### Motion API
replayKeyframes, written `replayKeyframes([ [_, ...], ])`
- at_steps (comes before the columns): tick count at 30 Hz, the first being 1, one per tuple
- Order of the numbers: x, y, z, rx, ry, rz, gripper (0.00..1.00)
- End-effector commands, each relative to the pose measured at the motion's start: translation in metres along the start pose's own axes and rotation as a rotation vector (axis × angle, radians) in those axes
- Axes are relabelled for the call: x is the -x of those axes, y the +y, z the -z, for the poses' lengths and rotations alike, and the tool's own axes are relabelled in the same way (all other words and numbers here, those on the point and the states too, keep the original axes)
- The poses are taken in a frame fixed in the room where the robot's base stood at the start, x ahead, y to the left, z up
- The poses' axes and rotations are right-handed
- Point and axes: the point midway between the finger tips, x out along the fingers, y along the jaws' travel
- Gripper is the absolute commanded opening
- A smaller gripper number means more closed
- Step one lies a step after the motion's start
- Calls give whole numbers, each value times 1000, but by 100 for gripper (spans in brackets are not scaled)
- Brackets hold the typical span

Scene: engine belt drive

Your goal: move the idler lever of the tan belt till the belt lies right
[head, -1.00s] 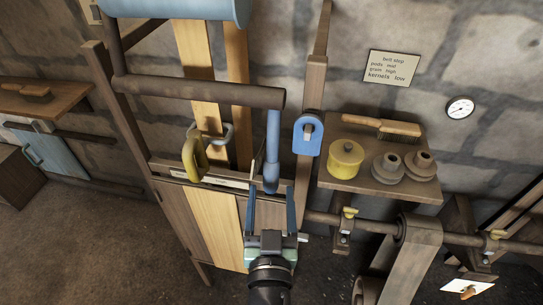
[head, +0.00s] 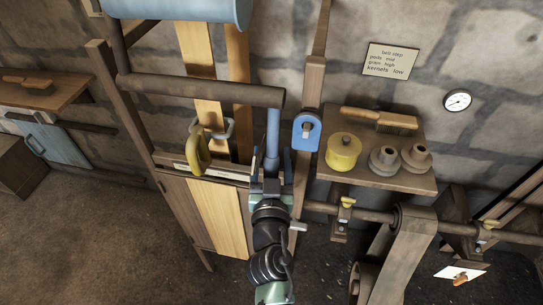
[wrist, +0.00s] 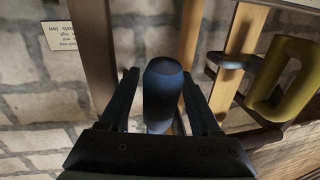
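The tan belt (head: 205,85) runs as pale upright strips behind a brown bar. A blue lever (head: 273,135) hangs from the right end of that bar, right of the belt. My gripper (head: 271,165) is at the lever's lower end. In the wrist view, the blue lever's rounded end (wrist: 163,82) is between my two dark fingers (wrist: 164,103), which stand apart with narrow gaps beside it. I see no firm grip. An olive handle (head: 197,150) with a grey hook (head: 226,128) is beside the belt; it also shows in the wrist view (wrist: 283,78).
A blue tab (head: 306,131) is on a post right of the lever. A shelf (head: 400,183) holds a yellow pot (head: 342,151), grey stepped pieces and a brush (head: 380,118). A shaft with a wide brown belt (head: 405,255) lies lower right. A sign (head: 392,61) hangs on the wall.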

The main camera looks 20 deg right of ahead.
Motion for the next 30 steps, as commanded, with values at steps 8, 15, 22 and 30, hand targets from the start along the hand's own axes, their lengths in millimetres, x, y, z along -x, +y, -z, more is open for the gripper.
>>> replayKeyframes([
  [8,0,0,0,0,0,0,12],
  [15,0,0,0,0,0,0,0],
  [22,0,0,0,0,0,0,0],
  [30,0,0,0,0,0,0,0],
])
